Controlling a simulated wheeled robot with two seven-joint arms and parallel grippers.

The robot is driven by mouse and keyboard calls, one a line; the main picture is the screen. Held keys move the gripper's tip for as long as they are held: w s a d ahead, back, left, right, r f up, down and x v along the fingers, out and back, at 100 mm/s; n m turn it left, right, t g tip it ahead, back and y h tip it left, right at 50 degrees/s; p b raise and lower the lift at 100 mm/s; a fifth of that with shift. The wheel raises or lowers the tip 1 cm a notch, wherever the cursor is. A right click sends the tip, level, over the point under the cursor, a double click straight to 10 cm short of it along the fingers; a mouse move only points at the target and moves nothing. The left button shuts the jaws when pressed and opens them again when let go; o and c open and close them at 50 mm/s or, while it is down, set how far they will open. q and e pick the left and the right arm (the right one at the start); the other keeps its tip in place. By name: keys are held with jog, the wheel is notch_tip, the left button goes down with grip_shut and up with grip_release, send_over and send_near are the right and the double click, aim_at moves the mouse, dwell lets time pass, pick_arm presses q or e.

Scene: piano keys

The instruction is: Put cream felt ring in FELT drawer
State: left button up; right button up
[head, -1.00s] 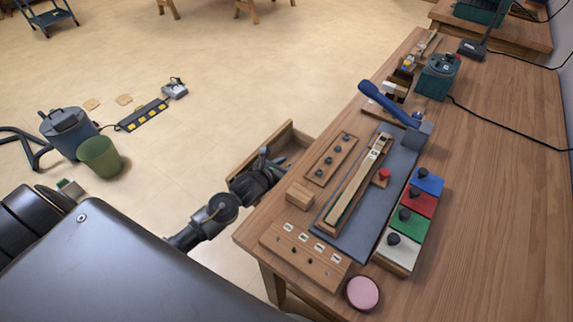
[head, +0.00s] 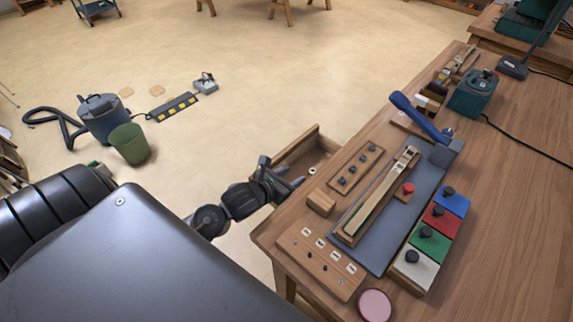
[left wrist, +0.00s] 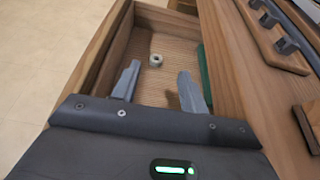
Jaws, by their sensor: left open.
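A small cream ring (left wrist: 155,60) lies flat on the floor of an open wooden drawer in the left wrist view. The drawer (left wrist: 102,50) sticks out from the side of the workbench; its back-left wall shows in the head view (head: 296,143). No label on it can be read. My left gripper (left wrist: 158,78) is open and empty, its two fingers pointing into the drawer with the ring beyond and between the tips, apart from them. In the head view my left gripper (head: 283,176) is at the drawer's near side. My right gripper is not in view.
The workbench (head: 500,240) carries a key jig (head: 375,200), a blue-handled lever (head: 415,115), a wooden block (head: 321,202), several coloured blocks with black knobs and a pink disc (head: 375,305). A green bin (head: 130,145) stands on the otherwise largely open floor.

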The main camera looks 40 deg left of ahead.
pick_arm(q)
jog(key=shift+v, duration=1.15)
jog(key=shift+r, duration=0.1)
